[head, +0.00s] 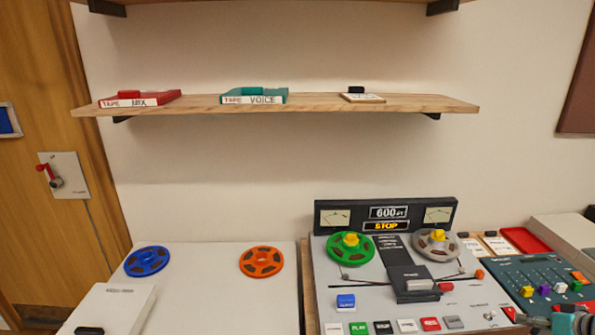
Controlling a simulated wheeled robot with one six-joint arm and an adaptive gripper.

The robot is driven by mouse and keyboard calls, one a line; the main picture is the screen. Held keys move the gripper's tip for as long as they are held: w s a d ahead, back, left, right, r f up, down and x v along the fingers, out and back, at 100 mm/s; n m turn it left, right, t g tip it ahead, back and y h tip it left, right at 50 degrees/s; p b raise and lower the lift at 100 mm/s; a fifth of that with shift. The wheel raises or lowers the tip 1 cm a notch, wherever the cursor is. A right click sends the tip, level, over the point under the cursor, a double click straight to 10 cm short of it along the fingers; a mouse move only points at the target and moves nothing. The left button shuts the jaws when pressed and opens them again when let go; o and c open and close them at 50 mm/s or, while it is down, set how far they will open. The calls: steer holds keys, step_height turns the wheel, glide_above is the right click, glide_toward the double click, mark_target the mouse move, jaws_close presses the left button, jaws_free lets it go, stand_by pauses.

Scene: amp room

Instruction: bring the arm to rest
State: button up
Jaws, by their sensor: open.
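Part of my gripper (548,322) shows as a dark shape at the bottom right corner, in front of the lower edge of the teal mixer panel (550,268). It is open, and I see nothing held in it. Most of my arm is outside the picture.
A tape deck (340,290) with a green reel (350,246) and a grey reel (436,242) stands left of the mixer. A blue reel (147,261) and an orange reel (261,262) lie on the white surface (215,305). A wall shelf (320,104) holds tape boxes.

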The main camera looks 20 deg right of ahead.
steer(key=w+a+f, duration=0.3)
steer(key=a+f, duration=1)
steer(key=a, duration=0.3)
steer(key=s+a+f+t+h, duration=0.1)
steer(key=s+a+f, duration=0.2)
steer(key=a, duration=0.5)
steer(key=s+a+f+h, duration=0.1)
steer(key=s+a+f, duration=0.25)
steer(key=a, duration=0.45)
steer(key=s+a+r+n+t+y, duration=0.1)
steer(key=s+a+r+n+t, duration=0.1)
steer(key=s+a+r, duration=0.5)
steer(key=s+a+r+n+t+y, duration=0.2)
steer(key=s+a+r, duration=0.6)
steer(key=s, duration=0.9)
steer(key=shift+s+a+r+n, duration=0.2)
steer(key=shift+s+a+n, duration=0.15)
steer(key=shift+a+n, duration=0.45)
steer(key=shift+a, duration=0.15)
